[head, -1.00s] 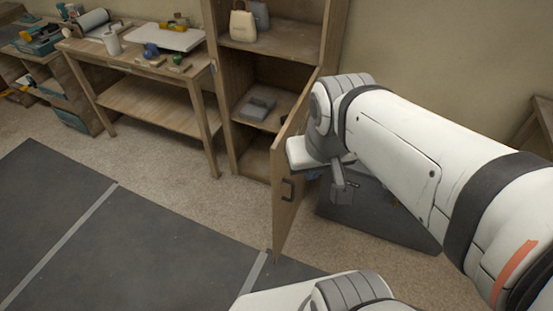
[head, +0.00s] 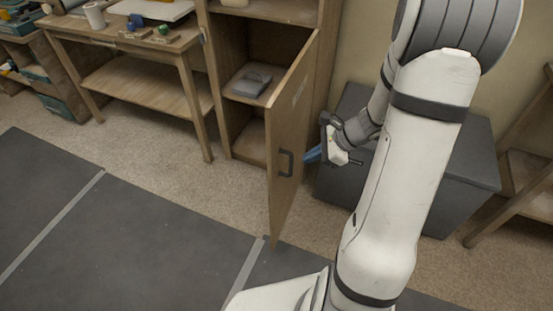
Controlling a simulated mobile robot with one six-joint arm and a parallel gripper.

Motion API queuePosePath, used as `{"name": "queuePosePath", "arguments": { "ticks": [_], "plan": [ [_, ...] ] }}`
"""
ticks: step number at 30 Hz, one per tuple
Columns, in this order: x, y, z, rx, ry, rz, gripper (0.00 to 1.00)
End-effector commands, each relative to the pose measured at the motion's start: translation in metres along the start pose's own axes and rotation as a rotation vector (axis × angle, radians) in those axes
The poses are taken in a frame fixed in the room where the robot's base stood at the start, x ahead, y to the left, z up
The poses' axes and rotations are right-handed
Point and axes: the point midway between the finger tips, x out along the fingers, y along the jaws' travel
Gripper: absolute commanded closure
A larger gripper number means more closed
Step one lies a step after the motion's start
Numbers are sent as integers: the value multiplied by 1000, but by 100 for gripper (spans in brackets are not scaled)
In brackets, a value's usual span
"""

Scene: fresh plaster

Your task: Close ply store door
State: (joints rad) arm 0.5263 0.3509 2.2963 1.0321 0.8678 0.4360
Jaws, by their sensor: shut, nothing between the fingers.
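The ply store door (head: 288,110) is a wooden panel standing open, swung out from the right side of the wooden cabinet (head: 218,75). Its outer face, with a dark handle (head: 286,163), shows toward the right. My gripper (head: 308,156) is to the right of the door, on its outer side, at about handle height. Its blue fingers are shut and empty and point left toward the door. I cannot tell whether the fingertips touch the panel. The cabinet's lower shelves show through the opening, with a grey item (head: 252,84) on one.
A dark grey chest (head: 450,170) stands right of the door, behind my arm. A wooden workbench (head: 140,85) is left of the cabinet. A wooden stand (head: 520,190) is at the far right. Carpet and dark mats (head: 150,240) in front are clear.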

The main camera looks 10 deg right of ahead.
Motion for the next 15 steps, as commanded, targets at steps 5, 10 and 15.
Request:
{"name": "queuePosePath", "arguments": {
  "ticks": [5,10,15],
  "plan": [
    [28,-11,-53,253,-47,-70,100],
    [38,-15,-66,328,-61,-91,100],
    [62,-17,-64,328,-61,-88,100]
  ]
}}
